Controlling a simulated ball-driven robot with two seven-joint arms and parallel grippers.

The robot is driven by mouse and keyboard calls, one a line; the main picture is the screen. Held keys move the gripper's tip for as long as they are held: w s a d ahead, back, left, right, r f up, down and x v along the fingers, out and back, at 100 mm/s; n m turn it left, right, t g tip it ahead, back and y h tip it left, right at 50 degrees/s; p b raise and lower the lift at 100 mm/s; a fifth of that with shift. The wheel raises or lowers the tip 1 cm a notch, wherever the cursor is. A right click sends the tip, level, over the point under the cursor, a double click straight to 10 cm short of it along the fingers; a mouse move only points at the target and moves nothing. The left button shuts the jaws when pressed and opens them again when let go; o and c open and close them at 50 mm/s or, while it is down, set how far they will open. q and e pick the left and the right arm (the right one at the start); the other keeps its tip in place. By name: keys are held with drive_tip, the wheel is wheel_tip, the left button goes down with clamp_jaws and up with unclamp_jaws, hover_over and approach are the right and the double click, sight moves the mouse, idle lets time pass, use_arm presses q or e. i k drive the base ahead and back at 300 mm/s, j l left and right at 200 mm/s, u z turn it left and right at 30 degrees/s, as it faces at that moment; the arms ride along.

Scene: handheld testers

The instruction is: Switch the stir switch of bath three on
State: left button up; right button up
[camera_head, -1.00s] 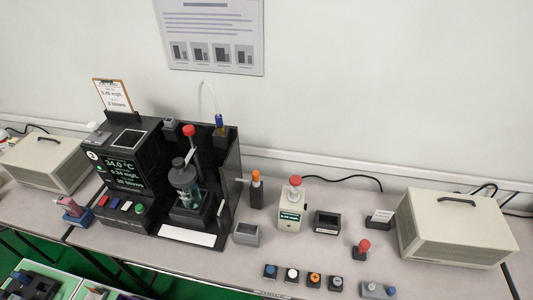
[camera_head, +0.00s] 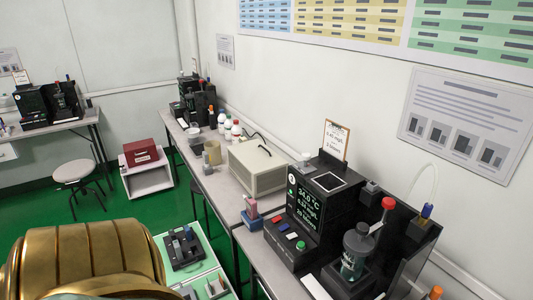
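A black bath station (camera_head: 316,205) stands on the bench at the lower right. Its display reads about 34.0 °C. Several coloured switches, among them a red one (camera_head: 278,221) and a green one (camera_head: 301,245), sit on its sloped front panel; their labels are too small to read. A second, similar black station (camera_head: 187,103) stands far down the bench, and another (camera_head: 48,103) on a separate bench at the far left. I cannot tell which is bath three. Neither of my grippers is in view.
A beige box with a handle (camera_head: 258,165) stands on the wall bench (camera_head: 222,189). Bottles (camera_head: 236,128) and a tan cup (camera_head: 212,152) are beyond it. A stool (camera_head: 75,172) and a white stand with a red box (camera_head: 140,153) are on the green floor. A gold rounded form fills the lower left.

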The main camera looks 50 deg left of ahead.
sight(291, 235)
drive_tip(key=u, duration=1.5)
drive_tip(key=i+j, duration=0.1)
drive_tip(key=j, duration=0.45)
drive_tip(key=i+j, duration=0.1)
drive_tip(key=j, duration=0.45)
